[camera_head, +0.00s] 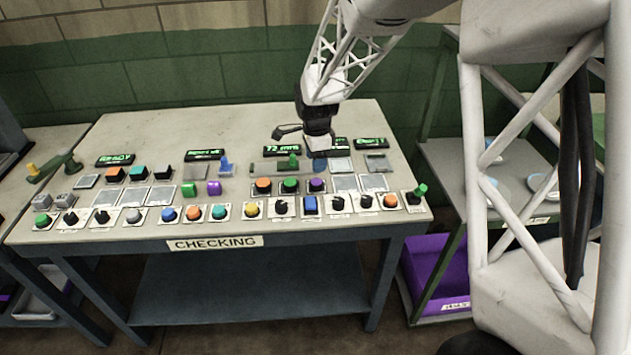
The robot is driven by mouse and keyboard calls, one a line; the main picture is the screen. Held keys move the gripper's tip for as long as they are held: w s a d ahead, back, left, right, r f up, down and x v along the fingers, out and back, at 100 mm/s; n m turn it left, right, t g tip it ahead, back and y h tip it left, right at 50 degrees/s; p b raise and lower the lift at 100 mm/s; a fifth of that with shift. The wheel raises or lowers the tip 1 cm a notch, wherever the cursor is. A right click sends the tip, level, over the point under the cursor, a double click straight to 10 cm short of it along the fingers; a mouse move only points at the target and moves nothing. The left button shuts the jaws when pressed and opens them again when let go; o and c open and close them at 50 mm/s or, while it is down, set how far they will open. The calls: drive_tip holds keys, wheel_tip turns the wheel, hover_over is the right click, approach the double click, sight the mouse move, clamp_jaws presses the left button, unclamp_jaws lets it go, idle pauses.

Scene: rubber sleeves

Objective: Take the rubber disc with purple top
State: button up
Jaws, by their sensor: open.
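A small purple-topped round piece (317,185) is on the checking table (150,127), at the right end of a short row with an orange-topped and a green-topped piece. At this size I cannot tell which, if either, is a rubber disc. My gripper (317,149) is open and points down over the back right of the table, above and behind the purple-topped piece. Its fingertips are small and dark, and I see nothing held. A blue part (319,164) shows just below it.
Several buttons and knobs line the table's front edge, with the CHECKING label (215,242) below. Green-lit displays (282,150) stand at the back. A shelf (450,170) with round blue-and-white items and a purple bin (437,268) is at the right. The table's back left is clear.

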sight(316, 182)
drive_tip(key=shift+w+f, duration=0.1)
drive_tip(key=shift+f, duration=0.1)
drive_tip(key=shift+f, duration=1.25)
drive_tip(key=shift+f, duration=2.55)
drive_tip(key=c, duration=0.7)
